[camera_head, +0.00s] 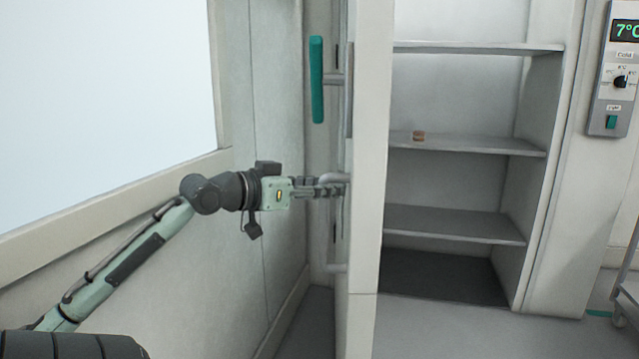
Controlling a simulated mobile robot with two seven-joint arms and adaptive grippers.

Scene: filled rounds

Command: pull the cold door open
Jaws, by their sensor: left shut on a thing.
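The cold door (367,170) stands swung open and shows nearly edge-on in the middle of the head view. The cold room's shelves (470,145) show through the opening to the right of the door. My right gripper is out of view.
A green upright grip (316,80) shows above my left gripper. A control panel (612,75) reading 7°C is at the right. A window wall (110,90) is at the left. A cart edge (628,285) shows at far right.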

